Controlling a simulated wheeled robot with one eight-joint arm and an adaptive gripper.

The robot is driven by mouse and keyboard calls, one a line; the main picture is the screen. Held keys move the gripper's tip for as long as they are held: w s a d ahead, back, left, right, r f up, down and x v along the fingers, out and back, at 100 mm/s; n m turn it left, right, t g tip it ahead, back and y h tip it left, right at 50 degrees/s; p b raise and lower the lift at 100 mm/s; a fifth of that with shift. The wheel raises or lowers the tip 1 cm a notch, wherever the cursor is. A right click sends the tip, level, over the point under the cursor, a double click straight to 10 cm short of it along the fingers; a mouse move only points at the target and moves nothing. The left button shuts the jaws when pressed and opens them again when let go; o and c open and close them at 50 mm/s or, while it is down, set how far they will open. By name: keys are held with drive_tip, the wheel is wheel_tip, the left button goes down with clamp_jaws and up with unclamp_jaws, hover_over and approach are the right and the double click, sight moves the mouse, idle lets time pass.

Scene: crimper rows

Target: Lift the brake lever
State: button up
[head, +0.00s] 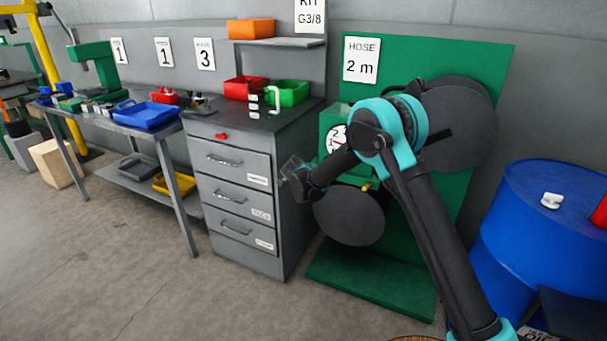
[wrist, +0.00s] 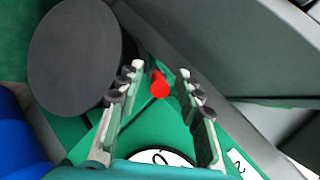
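A red-ended knob or lever (wrist: 160,88), likely the brake lever, shows in the wrist view against the green machine, between my gripper's fingers. My gripper (wrist: 165,74) is open, one finger on each side of the red end. I see no clear contact, and the depth between them is hard to tell. In the head view my gripper (head: 292,178) is in front of the drawer cabinet's right side, left of the lower black disc. The red end is not visible there; my arm hides part of the green machine (head: 332,120).
Two black discs, lower (head: 350,215) and upper (head: 462,120), stand on the green machine. A white dial (head: 336,138) sits on its box. The grey drawer cabinet (head: 235,200) is close on the left; a blue drum (head: 540,235) stands on the right. Floor at front left is clear.

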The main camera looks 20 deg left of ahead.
drive_tip(key=shift+s+r, duration=0.1)
drive_tip(key=v, duration=1.1)
drive_tip(key=shift+s+r, duration=0.25)
drive_tip(key=shift+s, duration=0.05)
drive_tip(key=w+d+r+n+t+y, duration=0.15)
drive_tip(key=w+d+r+t, duration=0.4)
drive_tip(key=d+r, duration=0.7)
drive_tip(key=s+d+r+n+y, duration=0.2)
drive_tip(key=d+r+n+y, duration=0.3)
drive_tip(key=d+r, duration=0.35)
drive_tip(key=s+d+f+n+g+h, duration=0.1)
drive_tip(key=s+d+f+g+h, duration=0.2)
drive_tip(key=s+d+f, duration=0.5)
drive_tip(key=s+d+f+n+g+h, duration=0.1)
drive_tip(key=s+d+f+g+h, duration=0.2)
drive_tip(key=s+d+f, duration=0.6)
drive_tip(key=s+d+f+n+g+h, duration=0.1)
drive_tip(key=s+d+f+g+h, duration=0.2)
drive_tip(key=s+d, duration=1.2)
drive_tip(key=d+f+g, duration=0.3)
drive_tip(key=f, duration=0.3)
drive_tip(key=shift+s+d+n, duration=0.25)
drive_tip(key=shift+n, duration=0.1)
